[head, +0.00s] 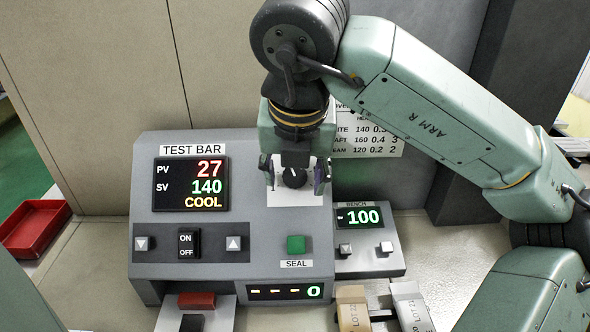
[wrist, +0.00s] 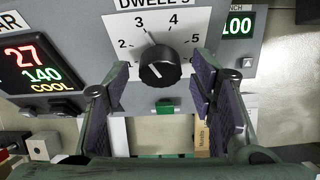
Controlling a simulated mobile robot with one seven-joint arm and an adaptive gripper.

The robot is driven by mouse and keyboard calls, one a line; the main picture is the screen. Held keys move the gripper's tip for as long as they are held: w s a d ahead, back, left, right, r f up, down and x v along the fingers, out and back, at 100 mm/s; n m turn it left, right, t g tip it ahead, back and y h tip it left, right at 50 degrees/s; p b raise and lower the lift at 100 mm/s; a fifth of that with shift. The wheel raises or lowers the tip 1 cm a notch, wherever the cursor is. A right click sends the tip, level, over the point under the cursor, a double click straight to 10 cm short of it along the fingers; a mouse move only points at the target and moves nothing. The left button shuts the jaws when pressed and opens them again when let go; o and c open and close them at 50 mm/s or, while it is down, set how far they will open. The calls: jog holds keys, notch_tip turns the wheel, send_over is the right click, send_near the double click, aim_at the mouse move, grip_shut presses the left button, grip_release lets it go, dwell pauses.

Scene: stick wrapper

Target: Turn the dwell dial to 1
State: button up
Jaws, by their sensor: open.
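The dwell dial (wrist: 160,66) is a round black knob on a white numbered plate (wrist: 182,24), under the label DWELL. Its pointer appears to aim up and slightly left, near the 3; the 1 is at the lower left of the scale, partly hidden by a finger. In the head view the knob (head: 293,178) shows below my gripper's palm. My gripper (wrist: 160,82) is open, with one finger on each side of the knob and visible gaps between. In the head view my gripper (head: 294,182) hangs in front of the dial plate.
The machine's TEST BAR display (head: 191,184) reads 27, 140 and COOL. An ON/OFF switch (head: 187,244), a green SEAL button (head: 296,244) and a counter reading 0 (head: 314,291) sit nearby. A second unit (head: 366,262) stands right. A red tray (head: 36,228) lies far left.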

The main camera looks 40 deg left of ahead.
jog(key=shift+c, duration=0.5)
jog(key=c, duration=1)
jog(key=shift+c, duration=0.2)
jog(key=n+h+b, duration=0.1)
jog(key=n+b, duration=0.1)
jog(key=shift+f+n+t, duration=0.1)
jog(key=shift+n+t, duration=0.2)
jog(key=shift+t, duration=0.1)
jog(key=n, duration=0.2)
jog(key=n+t+b, duration=0.1)
jog(key=n, duration=0.1)
jog(key=shift+t+h+b, duration=0.3)
jog(key=shift+h, duration=0.1)
jog(key=n+t, duration=0.1)
jog(key=n, duration=0.1)
jog(key=n+t, duration=0.1)
jog(key=n, duration=0.2)
jog(key=shift+s+a, duration=0.1)
jog(key=shift+s, duration=0.05)
jog(key=n+t, duration=0.1)
jog(key=n, duration=0.2)
jog(key=shift+n+t+b, duration=0.3)
jog(key=shift+n+b, duration=0.05)
jog(key=shift+n, duration=0.35)
